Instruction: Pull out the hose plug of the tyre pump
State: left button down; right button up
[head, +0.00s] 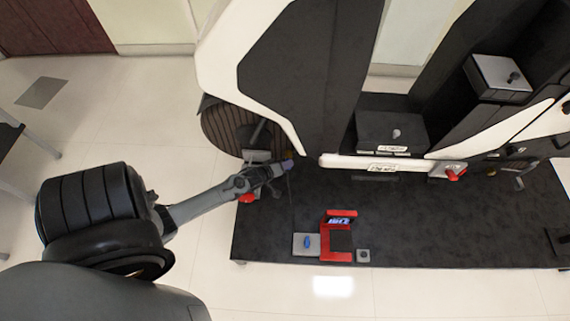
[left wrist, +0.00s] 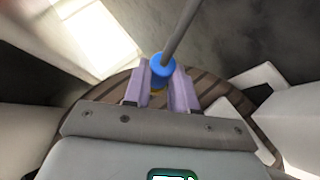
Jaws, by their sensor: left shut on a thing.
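My left gripper (head: 288,163) reaches in from the left beside the lower edge of the white and black chassis. In the left wrist view its two purple fingers (left wrist: 164,88) are shut on the blue hose plug (left wrist: 160,68). A grey hose (left wrist: 181,28) runs up from the plug. A small yellow-orange part shows just under the plug; whether the plug is seated in it I cannot tell. In the head view a thin dark line drops from the gripper towards a red and grey unit (head: 337,257), which looks like the tyre pump. My right gripper is not in view.
A brown ribbed round part (head: 226,128) lies behind my left gripper. The chassis (head: 300,70) rises above it. A red knob (head: 456,174) sticks out on the chassis's right side.

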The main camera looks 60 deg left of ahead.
pick_arm(q)
jog(key=shift+s+d+f+p, duration=0.1)
jog(key=shift+s+d+p, duration=0.3)
jog(key=shift+d, duration=0.25)
jog(key=shift+s+d+f+p, duration=0.15)
jog(key=shift+s+d+p, duration=0.2)
jog(key=shift+d, duration=0.35)
jog(key=shift+s+d+f+p, duration=0.1)
jog(key=shift+s+d+p, duration=0.2)
jog(key=shift+s+d, duration=0.25)
jog(key=shift+w+d, duration=0.1)
jog(key=shift+d, duration=0.05)
jog(key=shift+d, duration=0.1)
jog(key=shift+s+d+f+p, duration=0.2)
jog(key=shift+s+d+p, duration=0.4)
jog(key=shift+d, duration=0.45)
jog(key=shift+s+d+f+p, duration=0.15)
jog(key=shift+s+d+p, duration=0.2)
jog(key=shift+s+d, duration=0.5)
